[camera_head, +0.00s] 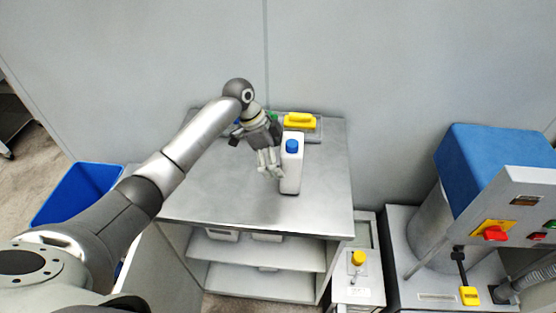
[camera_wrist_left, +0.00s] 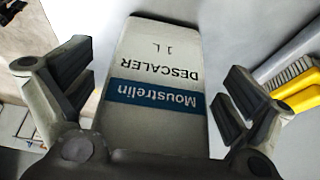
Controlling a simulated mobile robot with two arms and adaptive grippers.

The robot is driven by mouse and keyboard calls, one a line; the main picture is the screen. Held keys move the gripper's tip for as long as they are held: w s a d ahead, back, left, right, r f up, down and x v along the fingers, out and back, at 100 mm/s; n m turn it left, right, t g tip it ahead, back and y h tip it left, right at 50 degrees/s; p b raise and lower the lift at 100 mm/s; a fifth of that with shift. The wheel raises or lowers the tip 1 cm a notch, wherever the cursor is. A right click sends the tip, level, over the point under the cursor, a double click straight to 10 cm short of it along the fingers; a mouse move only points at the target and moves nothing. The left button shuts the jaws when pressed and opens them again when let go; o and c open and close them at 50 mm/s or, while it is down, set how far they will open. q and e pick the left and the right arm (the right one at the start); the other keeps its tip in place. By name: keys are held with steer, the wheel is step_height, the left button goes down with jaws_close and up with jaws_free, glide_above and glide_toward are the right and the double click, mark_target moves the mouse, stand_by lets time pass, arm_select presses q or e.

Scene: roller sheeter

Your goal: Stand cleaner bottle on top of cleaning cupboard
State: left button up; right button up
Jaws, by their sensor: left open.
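The cleaner bottle (camera_head: 291,170) is white with a blue cap and stands upright on the grey top of the cleaning cupboard (camera_head: 325,205). In the left wrist view the bottle (camera_wrist_left: 160,85) shows its label, "Moustrelin DESCALER 1 L", upside down. My left gripper (camera_head: 269,170) is open at the bottle's left side in the head view. In the wrist view my left gripper (camera_wrist_left: 160,98) has its fingers spread to either side of the bottle, with gaps visible. My right gripper is not in view.
A yellow-handled brush (camera_head: 299,121) lies in a tray at the back of the cupboard top, behind the bottle. A blue bin (camera_head: 80,192) stands left of the cupboard. A machine with a red button (camera_head: 495,233) stands at the right. The cupboard top's front is clear.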

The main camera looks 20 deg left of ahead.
arm_select(q)
steer(key=b+v, duration=0.2)
steer(key=v, duration=0.9)
steer(key=shift+r, duration=0.2)
steer(key=shift+s+a, duration=0.1)
